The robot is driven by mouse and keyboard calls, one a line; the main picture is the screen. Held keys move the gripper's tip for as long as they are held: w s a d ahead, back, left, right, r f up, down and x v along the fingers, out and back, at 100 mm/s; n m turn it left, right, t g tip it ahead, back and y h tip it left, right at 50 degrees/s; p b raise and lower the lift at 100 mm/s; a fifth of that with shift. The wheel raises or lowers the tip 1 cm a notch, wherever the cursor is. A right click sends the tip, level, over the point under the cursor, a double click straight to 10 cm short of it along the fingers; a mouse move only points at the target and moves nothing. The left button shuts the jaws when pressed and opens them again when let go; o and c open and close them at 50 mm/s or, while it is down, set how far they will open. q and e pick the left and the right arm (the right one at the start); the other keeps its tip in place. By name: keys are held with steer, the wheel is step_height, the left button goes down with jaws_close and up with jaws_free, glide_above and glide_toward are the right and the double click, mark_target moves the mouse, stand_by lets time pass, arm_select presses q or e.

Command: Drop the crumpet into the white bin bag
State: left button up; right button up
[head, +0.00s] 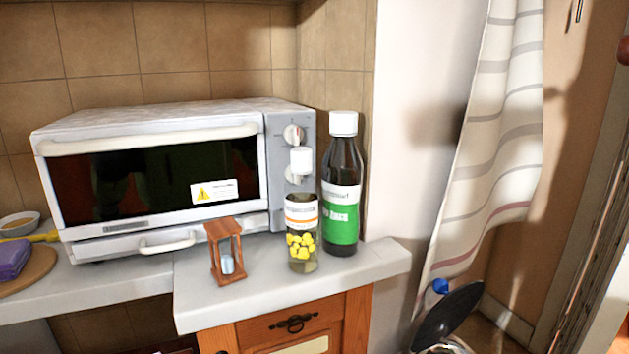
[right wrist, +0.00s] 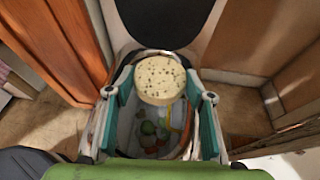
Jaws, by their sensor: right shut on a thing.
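The crumpet (right wrist: 160,80) is a round, pale disc with small holes, seen in the right wrist view. My right gripper (right wrist: 159,84), with teal-sided fingers, is shut on it, one fingertip at each side. Below and behind it is the open bin, lined with the white bin bag (right wrist: 126,128). Several coloured scraps lie inside the bag. The crumpet is over the bin opening in this view; its height above the bag is hard to tell. My left gripper is in neither view.
The bin's black lid (head: 450,316) stands raised at the lower right of the head view, near a striped curtain (head: 490,150). The counter holds a toaster oven (head: 150,170), an hourglass (head: 226,252), a pill bottle (head: 301,235) and a dark bottle (head: 342,190).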

steer(key=shift+f+b, duration=0.6)
steer(key=shift+f, duration=0.25)
steer(key=shift+f+b, duration=0.5)
steer(key=shift+f, duration=0.05)
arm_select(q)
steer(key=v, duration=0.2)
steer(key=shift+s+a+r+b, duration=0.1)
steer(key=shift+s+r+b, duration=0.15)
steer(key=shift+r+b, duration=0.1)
arm_select(e)
steer(key=shift+f, duration=0.35)
steer(key=o, duration=1.2)
steer(key=shift+c, duration=0.2)
steer(key=v, duration=1.2)
